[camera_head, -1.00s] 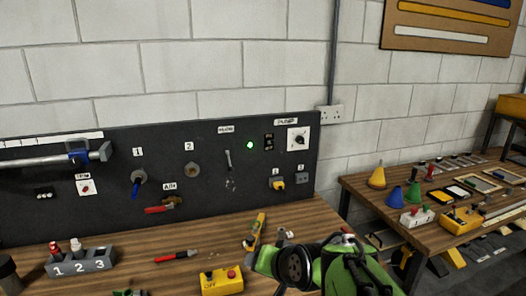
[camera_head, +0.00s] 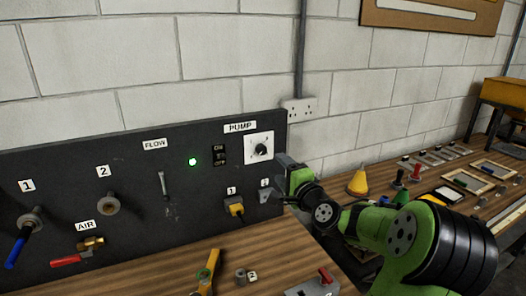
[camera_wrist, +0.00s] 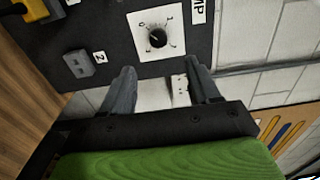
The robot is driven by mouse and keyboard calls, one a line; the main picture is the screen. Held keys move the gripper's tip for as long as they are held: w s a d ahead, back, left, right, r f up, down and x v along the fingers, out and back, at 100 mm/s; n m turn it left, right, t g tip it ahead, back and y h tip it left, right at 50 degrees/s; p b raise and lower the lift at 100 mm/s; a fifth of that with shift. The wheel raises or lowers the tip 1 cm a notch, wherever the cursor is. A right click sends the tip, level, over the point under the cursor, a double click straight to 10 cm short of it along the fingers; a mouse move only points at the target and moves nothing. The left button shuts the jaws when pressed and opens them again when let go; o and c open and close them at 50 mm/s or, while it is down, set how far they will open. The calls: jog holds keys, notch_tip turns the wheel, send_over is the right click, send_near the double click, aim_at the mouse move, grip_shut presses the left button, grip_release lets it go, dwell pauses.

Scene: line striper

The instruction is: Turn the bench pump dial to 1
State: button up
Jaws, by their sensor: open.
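The pump dial (camera_head: 261,150) is a black knob on a white square plate under the PUMP label (camera_head: 240,127), at the right end of the dark panel. In the wrist view the knob (camera_wrist: 157,38) sits ahead of the fingertips, with marks around it. Its exact pointer setting is too small to read surely. My gripper (camera_wrist: 160,74) is open and empty, its two fingers apart and short of the plate. In the head view my gripper (camera_head: 286,163) is just below and right of the plate, not around the knob.
The ON/OFF switch (camera_head: 219,155) and green light (camera_head: 193,161) are left of the dial. Below are a yellow connector (camera_head: 236,206) and a grey socket (camera_head: 265,191). A wall outlet (camera_head: 299,109) is at the upper right. A yellow cone (camera_head: 357,183) stands on the right bench.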

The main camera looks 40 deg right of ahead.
aim_at(262, 151)
jog(key=p+x, duration=0.1)
jog(key=x, duration=1.1)
jog(key=shift+d+f, duration=0.15)
jog(key=shift+c, duration=0.2)
jog(key=c, duration=1)
jog(key=shift+m+p, duration=0.3)
